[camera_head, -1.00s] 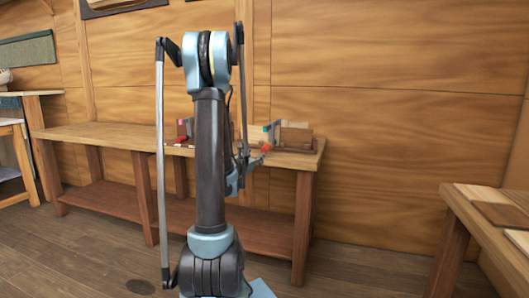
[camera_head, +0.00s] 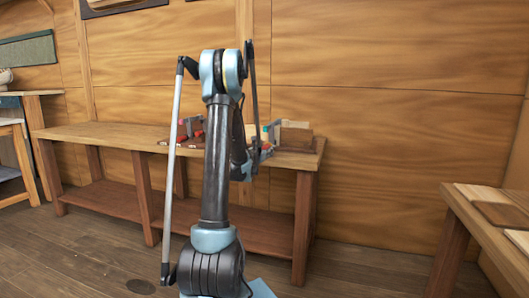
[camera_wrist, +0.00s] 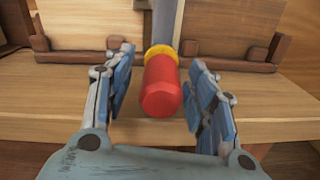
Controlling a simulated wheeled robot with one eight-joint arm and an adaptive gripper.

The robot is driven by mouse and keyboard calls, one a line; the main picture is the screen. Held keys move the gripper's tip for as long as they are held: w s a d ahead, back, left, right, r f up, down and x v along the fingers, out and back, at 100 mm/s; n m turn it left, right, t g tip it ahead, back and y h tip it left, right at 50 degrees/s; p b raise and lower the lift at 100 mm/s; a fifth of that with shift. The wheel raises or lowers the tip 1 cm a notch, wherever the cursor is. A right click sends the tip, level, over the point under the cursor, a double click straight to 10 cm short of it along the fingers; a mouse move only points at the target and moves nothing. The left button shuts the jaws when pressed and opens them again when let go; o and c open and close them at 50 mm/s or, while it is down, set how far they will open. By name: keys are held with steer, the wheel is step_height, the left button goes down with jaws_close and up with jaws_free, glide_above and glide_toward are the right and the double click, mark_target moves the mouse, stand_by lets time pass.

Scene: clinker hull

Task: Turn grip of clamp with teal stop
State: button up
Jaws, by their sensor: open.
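In the wrist view a red grip (camera_wrist: 162,90) with a yellow collar (camera_wrist: 161,54) sits at the end of a grey bar (camera_wrist: 163,20) and points toward me. My gripper (camera_wrist: 160,72) is open, with one blue-padded finger on each side of the grip and a visible gap on both sides. In the head view a small teal stop (camera_head: 265,130) shows at the right end of the bench, on a clamp partly hidden by my arm. The wrist view does not show any teal.
The workbench (camera_head: 100,133) runs along the wall. Another clamp with red parts (camera_head: 190,126) stands left of my arm. Wooden blocks (camera_head: 296,138) stand at the bench's right end. A second table (camera_head: 470,205) with boards is at the right. The floor between is clear.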

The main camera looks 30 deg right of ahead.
steer(key=c, duration=1.1)
steer(key=shift+m, duration=2.7)
steer(key=o, duration=1.1)
